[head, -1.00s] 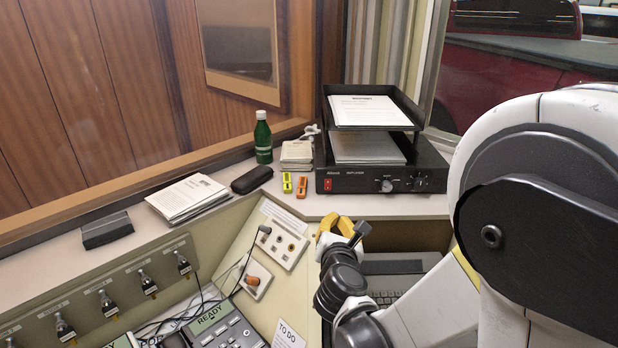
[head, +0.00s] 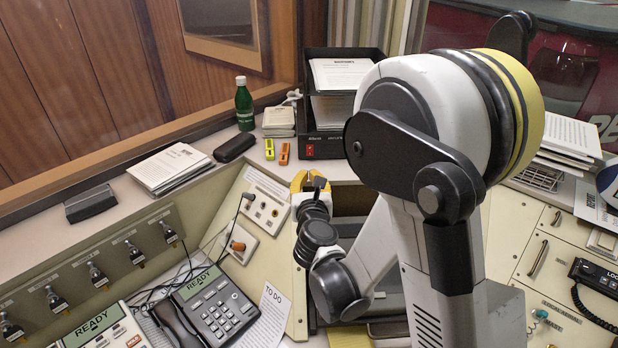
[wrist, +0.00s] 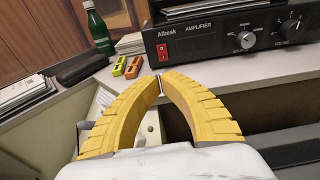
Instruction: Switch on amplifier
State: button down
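The black amplifier (wrist: 205,42) stands on the ledge and fills the upper right of the wrist view. I cannot tell the switch's position. In the head view, the amplifier's left front (head: 322,141) and red switch (head: 310,150) show; my arm hides the rest. My gripper (wrist: 160,77) has yellow fingers meeting at the tips, with nothing held. It is in front of and below the switch, apart from it. It also shows in the head view (head: 310,182).
Paper trays (head: 333,107) sit on the amplifier. The ledge edge lies close under my fingers. Phones (head: 214,303) are lower left.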

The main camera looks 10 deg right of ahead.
aim_at(307, 155)
jog(key=b+x, duration=0.2)
jog(key=x, duration=0.7)
jog(key=shift+w+d, duration=0.15)
jog(key=shift+w, duration=0.2)
jog(key=shift+f, duration=0.1)
jog(key=shift+w+d+b, duration=0.1)
jog(key=shift+w+b, duration=0.3)
jog(key=v, duration=1.2)
jog(key=shift+f, duration=0.15)
